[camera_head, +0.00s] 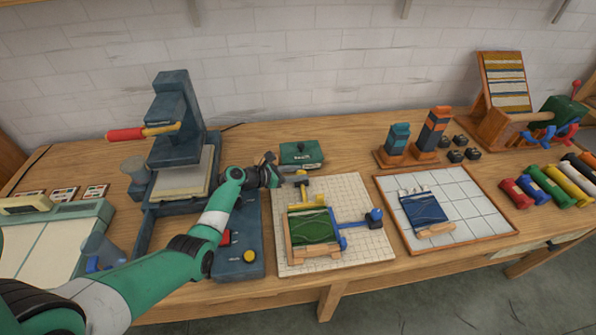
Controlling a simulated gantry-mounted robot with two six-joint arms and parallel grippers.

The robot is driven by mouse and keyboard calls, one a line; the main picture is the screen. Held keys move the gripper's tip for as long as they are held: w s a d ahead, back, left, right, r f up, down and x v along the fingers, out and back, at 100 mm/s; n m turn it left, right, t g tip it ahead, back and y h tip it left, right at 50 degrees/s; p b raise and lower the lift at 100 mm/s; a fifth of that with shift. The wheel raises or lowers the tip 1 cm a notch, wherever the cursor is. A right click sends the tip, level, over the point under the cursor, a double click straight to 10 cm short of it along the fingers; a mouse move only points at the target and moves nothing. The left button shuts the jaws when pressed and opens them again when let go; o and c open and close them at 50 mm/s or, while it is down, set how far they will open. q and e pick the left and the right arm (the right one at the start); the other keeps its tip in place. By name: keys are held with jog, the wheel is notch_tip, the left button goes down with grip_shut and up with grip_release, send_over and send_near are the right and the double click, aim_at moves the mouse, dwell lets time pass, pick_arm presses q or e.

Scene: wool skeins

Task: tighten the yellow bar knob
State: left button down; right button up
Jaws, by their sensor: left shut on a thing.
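The yellow bar (303,193) stands at the far side of a small wooden frame (313,250) that holds green woven or wound material (311,227). Its knob is at its far end, beside my left gripper (283,176). My left gripper reaches in from the left and is shut at the knob; its fingers are small here and partly hide the contact. A blue bar with a knob (375,215) sticks out of the frame's right side. My right gripper is not in view.
The frame sits on a pale gridded board (362,252). A green box (301,154) stands just behind my gripper. A dark press (177,130) and a button panel (237,262) are to the left. A tiled tray (475,220) with a blue piece is to the right.

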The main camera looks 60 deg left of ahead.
pick_arm(q)
jog(key=shift+f, duration=0.15)
jog(key=shift+c, duration=2.2)
grip_release()
jog(key=shift+s, duration=0.1)
jog(key=shift+r+p, duration=0.35)
jog(key=shift+r, duration=0.1)
jog(key=r+p, duration=0.4)
jog(key=p, duration=0.1)
jog(key=shift+s+d+r, duration=0.2)
jog(key=shift+d, duration=0.05)
jog(key=s+d+r+p, duration=0.7)
jog(key=d+p, duration=0.3)
jog(key=p, duration=0.4)
jog(key=shift+v, duration=0.9)
